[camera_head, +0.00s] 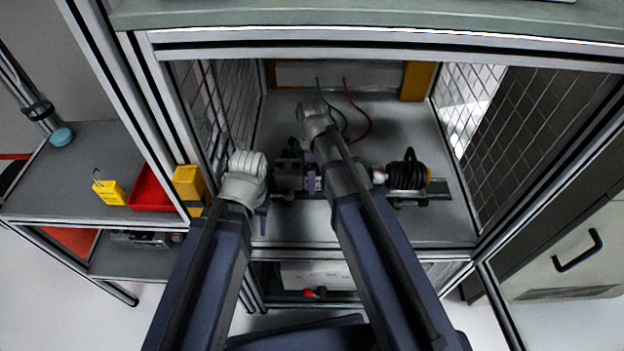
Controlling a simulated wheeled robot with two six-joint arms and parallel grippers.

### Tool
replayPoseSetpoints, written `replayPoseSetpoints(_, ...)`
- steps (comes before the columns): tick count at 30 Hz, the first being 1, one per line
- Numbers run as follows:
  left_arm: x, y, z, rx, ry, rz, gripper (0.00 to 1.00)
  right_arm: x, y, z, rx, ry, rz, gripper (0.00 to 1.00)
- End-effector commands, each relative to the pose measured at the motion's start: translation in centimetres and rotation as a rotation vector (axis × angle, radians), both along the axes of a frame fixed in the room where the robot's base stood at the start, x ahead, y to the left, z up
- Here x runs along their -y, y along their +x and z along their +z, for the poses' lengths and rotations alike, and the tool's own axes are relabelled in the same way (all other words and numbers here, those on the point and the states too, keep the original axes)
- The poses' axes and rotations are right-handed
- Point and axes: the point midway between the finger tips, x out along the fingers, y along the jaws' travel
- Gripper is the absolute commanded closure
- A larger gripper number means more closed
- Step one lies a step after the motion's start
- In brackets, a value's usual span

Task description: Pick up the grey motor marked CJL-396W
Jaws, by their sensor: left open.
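A grey block-shaped motor (288,175) sits on the rail of a bench assembly inside the framed enclosure. Its marking is too small to read. My left gripper (262,216) is just left of and in front of the motor, apart from it. It is open and mostly hidden behind its own wrist. My right arm reaches over the bench, its wrist (313,118) beyond the motor. The right jaws are hidden, and the right forearm covers part of the assembly.
A black coil-like part (406,175) is on the rail's right end. Green and red cables (358,112) lie behind. Mesh walls (468,105) and metal posts enclose the bench. The bench's right rear is clear.

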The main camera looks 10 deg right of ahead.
Motion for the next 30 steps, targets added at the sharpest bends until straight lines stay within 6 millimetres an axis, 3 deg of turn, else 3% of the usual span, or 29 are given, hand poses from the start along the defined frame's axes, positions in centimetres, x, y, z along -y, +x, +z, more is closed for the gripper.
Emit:
replayPoseSetpoints(6,0.00,0.00,0.09,0.000,0.000,0.000,0.50,-0.01,0.00,0.09,0.000,0.000,0.000,0.02)
replayPoseSetpoints(30,0.00,0.00,0.08,0.000,0.000,0.000,0.50,-0.01,0.00,0.08,0.000,0.000,0.000,0.92)
